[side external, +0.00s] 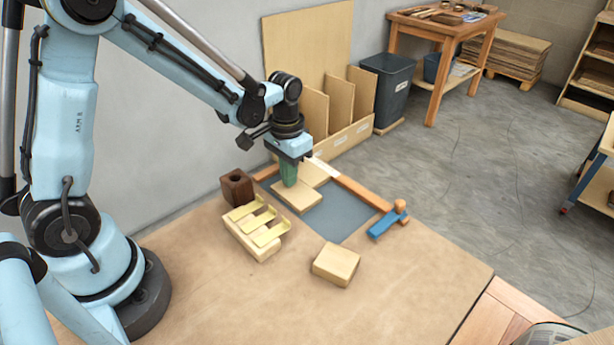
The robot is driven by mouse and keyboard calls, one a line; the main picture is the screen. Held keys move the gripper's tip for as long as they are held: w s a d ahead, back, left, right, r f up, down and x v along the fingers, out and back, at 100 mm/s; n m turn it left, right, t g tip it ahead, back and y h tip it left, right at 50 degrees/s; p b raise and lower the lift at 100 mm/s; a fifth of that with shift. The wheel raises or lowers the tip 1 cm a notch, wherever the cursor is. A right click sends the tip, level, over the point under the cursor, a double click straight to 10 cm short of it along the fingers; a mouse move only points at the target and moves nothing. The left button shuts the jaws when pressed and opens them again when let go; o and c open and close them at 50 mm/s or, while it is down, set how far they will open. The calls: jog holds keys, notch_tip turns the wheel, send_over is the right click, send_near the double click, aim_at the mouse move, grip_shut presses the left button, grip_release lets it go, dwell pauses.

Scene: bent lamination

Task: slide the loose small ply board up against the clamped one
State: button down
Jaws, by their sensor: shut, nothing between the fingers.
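One small pale ply board (299,199) lies flat on the grey-blue mat (345,212). A second pale board (318,172) lies just behind it, close to the corner of the wooden rails; its left part is hidden by my gripper. I take the nearer one as the loose board and the farther one as the clamped board, though no clamp on it is clear. My gripper (288,183) points down with its green fingers shut and empty, at the near board's back left part. Whether the fingertips touch the board, and whether the two boards meet, I cannot tell.
Wooden rails (360,191) edge the mat. A blue tool with a wooden knob (388,220) lies at its right. A slotted pale block (257,229), a dark wooden block (237,187) and a thick pale block (336,264) stand on the brown tabletop (390,285), whose front is clear.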

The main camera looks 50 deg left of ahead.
jog(key=shift+a+f, duration=0.1)
jog(key=shift+a, duration=1.95)
jog(key=shift+w, duration=0.25)
notch_tip(320, 180, up, 7)
jog(key=shift+d, duration=0.2)
jog(key=shift+s, duration=0.1)
dwell(0.3)
jog(key=s+d+r+t, duration=0.5)
jog(key=s+t, duration=0.2)
jog(key=s, duration=0.2)
jog(key=shift+s+d+r, duration=0.15)
jog(key=shift+d+r, duration=0.1)
jog(key=shift+r, duration=0.1)
